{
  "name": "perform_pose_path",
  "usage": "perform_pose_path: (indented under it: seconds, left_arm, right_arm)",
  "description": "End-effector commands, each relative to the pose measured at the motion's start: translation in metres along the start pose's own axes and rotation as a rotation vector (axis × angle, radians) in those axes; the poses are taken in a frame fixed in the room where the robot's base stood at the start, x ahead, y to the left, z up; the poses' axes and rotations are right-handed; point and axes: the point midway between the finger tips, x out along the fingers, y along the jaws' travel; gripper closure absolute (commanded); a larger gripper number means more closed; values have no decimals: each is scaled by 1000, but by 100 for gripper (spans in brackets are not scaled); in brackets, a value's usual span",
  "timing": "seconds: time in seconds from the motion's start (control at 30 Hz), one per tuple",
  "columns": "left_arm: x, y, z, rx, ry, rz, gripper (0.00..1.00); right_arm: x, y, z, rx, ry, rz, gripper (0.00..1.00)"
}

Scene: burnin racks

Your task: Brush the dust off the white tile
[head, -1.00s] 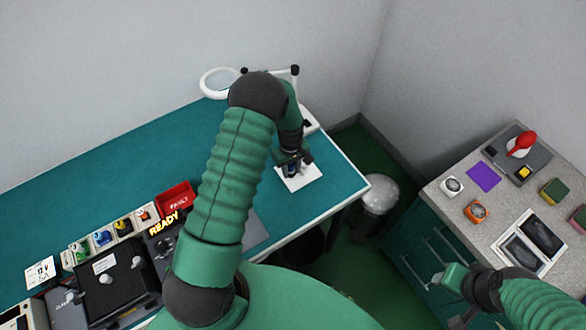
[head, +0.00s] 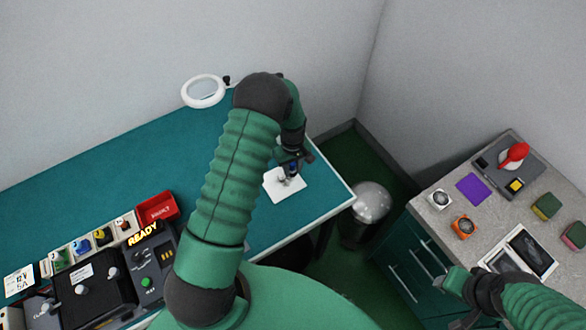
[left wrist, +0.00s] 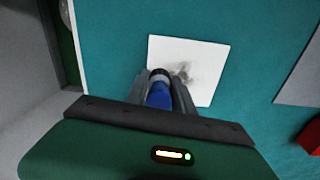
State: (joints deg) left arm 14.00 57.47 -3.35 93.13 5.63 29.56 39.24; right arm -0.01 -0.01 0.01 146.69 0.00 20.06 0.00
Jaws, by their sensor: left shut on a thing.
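The white tile (head: 286,192) lies on the teal bench near its right corner. In the left wrist view the tile (left wrist: 207,88) carries a grey dust smudge (left wrist: 183,71) near its middle. My left gripper (head: 290,166) is over the tile's far edge, pointing down. In the left wrist view my left gripper (left wrist: 164,82) is shut on a blue-handled brush (left wrist: 158,95). The brush's tip is hidden, so I cannot tell whether it touches the tile. My right gripper (head: 456,284) is beside the grey counter, and its jaw opening is unclear.
A ring magnifier (head: 203,91) stands behind my left arm. A red bin (head: 157,208) and a black device (head: 93,290) are at the bench's left front. A lidded waste bin (head: 371,202) stands on the floor between bench and grey counter (head: 430,217).

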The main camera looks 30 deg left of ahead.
Motion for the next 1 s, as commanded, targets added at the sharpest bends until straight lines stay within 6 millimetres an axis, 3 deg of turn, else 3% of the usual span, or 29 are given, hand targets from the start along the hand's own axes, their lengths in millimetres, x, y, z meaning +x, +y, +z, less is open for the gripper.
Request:
perform_pose_path:
  seconds: [0.7, 1.0]
  left_arm:
    - [-59, -2, -7, 6, 1, 1, 100]
    - [-61, -3, -7, 7, 1, 2, 100]
  right_arm:
    - [-45, 0, -11, 0, 0, 0, 57]
    - [-45, 0, -11, 0, 0, 0, 57]
